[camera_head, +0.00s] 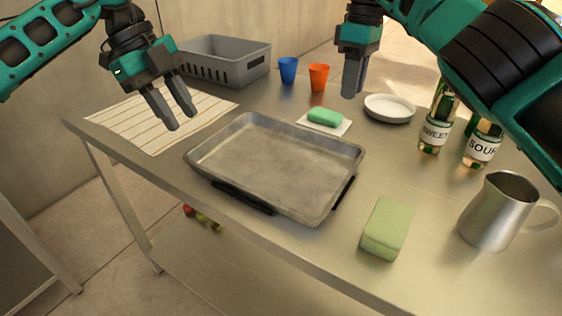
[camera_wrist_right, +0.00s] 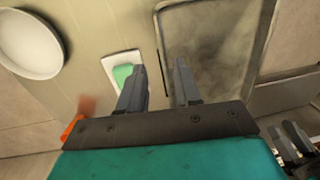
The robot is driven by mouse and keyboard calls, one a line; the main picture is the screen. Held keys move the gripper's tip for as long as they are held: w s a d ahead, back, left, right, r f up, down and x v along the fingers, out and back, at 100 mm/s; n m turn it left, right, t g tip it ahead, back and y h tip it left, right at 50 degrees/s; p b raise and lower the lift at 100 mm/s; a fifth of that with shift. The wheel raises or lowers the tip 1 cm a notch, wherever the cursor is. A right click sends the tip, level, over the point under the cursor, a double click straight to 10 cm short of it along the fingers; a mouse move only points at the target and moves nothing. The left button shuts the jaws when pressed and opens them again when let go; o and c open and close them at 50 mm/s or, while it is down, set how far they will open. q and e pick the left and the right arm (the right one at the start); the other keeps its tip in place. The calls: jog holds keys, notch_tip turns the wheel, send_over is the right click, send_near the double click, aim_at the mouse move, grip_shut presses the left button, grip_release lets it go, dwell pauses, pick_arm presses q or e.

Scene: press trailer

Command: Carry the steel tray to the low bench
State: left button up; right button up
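The steel tray (camera_head: 275,165) is a shallow, empty rectangular pan lying flat on a metal table (camera_head: 400,170). It has a black handle (camera_head: 242,196) at its front left side and another (camera_head: 343,191) at its right end. My right gripper (camera_head: 350,94) is open and empty, above the table beyond the tray. In the right wrist view its fingers (camera_wrist_right: 160,72) are apart, with the tray (camera_wrist_right: 212,45) partly in view. I cannot identify the low bench for certain; a grey metal piece (camera_head: 30,255) stands at the left edge.
Behind are green soap (camera_head: 325,117), a white dish (camera_head: 389,108), blue (camera_head: 288,70) and orange (camera_head: 319,77) cups, a grey basket (camera_head: 225,61) and two bottles (camera_head: 435,130). A striped cloth (camera_head: 150,118) lies left.

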aim_at(214, 172)
pick_arm(q)
jog(key=shift+s+a+r, duration=0.1)
jog(key=shift+s, duration=0.05)
pick_arm(e)
jog(key=shift+s+a+r, duration=0.1)
jog(key=shift+s, duration=0.05)
jog(key=shift+f, duration=0.2)
